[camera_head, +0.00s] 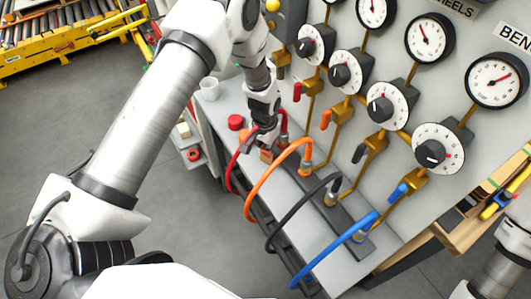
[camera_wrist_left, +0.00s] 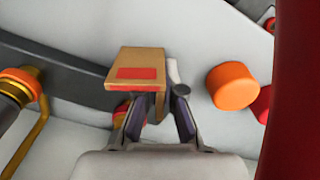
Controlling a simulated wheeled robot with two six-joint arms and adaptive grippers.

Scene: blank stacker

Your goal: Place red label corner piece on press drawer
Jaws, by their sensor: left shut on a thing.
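The corner piece (camera_wrist_left: 138,62) is tan-brown with a red label on its face in the left wrist view. My left gripper (camera_wrist_left: 152,112) is shut on it, with a finger on each side of its lower part. In the head view my left gripper (camera_head: 262,140) is low over the grey bench beside the hoses, and only a small brown bit of the piece (camera_head: 266,156) shows below it. I cannot make out the press drawer for certain. My right arm shows at the lower right, but its gripper is out of view.
Red, orange, black and blue hoses (camera_head: 278,175) arch from fittings close to my left gripper. A red round cap (camera_head: 236,122) and a white cup (camera_head: 209,88) are behind it. A panel with gauges (camera_head: 429,38) and dials rises at the right.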

